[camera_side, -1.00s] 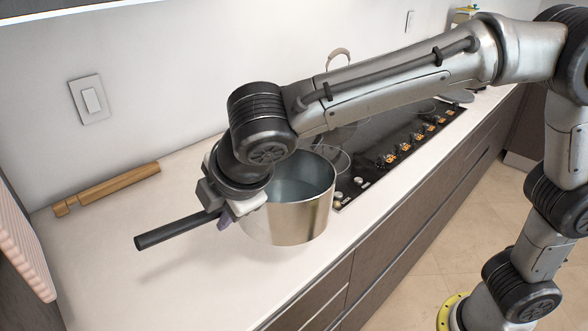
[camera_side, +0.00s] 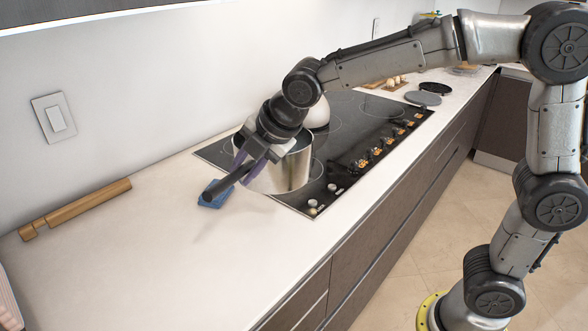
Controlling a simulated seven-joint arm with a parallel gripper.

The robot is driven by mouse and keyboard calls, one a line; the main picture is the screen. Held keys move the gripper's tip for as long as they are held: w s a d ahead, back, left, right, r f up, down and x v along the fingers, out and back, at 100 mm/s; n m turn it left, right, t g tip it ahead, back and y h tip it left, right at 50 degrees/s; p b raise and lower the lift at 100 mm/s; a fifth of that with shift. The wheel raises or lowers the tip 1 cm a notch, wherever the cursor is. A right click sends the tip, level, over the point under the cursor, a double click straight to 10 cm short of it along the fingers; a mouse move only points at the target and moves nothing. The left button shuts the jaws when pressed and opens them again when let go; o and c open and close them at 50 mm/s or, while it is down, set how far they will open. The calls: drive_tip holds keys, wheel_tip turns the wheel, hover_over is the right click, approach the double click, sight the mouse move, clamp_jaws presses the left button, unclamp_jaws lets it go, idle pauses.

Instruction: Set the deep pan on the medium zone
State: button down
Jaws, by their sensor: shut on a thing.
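My gripper (camera_side: 250,165) is shut on the handle close to the pan's wall. The pan is upright over the near left part of the black cooktop (camera_side: 345,138). I cannot tell whether its base touches the glass. The cooktop has several thin ring markings for zones. One ring shows partly at the back left, and another shows just right of the pan. My wrist and the pan hide some of the markings, and I cannot tell which zone is the medium one.
A pale rounded vessel (camera_side: 318,114) stands on the cooktop behind my wrist. Control knobs (camera_side: 362,165) line the front edge. A wooden rolling pin-like bar (camera_side: 80,207) lies by the wall.

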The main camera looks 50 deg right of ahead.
drive_tip(key=d+r+m+h, duration=0.2)
drive_tip(key=d+m+h, duration=0.15)
drive_tip(key=d, duration=1.25)
drive_tip(key=shift+y, duration=0.45)
drive_tip(key=w+f, duration=0.1)
drive_tip(key=w, duration=0.2)
drive_tip(key=w+f, duration=0.1)
drive_tip(key=w, duration=0.2)
drive_tip(key=w+f, duration=0.2)
drive_tip(key=shift+w+d, duration=0.4)
drive_tip(key=shift+s+a+f+x, duration=0.1)
drive_tip(key=shift+a+x, duration=0.05)
drive_tip(key=shift+x, duration=1.6)
drive_tip(key=shift+s+a+f+x, duration=0.1)
drive_tip(key=shift+x, duration=1.7)
drive_tip(key=shift+s+a+f+x, duration=0.1)
drive_tip(key=shift+a+x, duration=0.05)
drive_tip(key=shift+x, duration=1.6)
drive_tip(key=c, duration=1.1)
unclamp_jaws()
drive_tip(key=shift+s+f, duration=0.1)
drive_tip(key=shift+f, duration=0.15)
drive_tip(key=shift+c, duration=0.2)
drive_tip(key=o, duration=0.5)
drive_tip(key=shift+c, duration=0.2)
drive_tip(key=shift+r, duration=0.1)
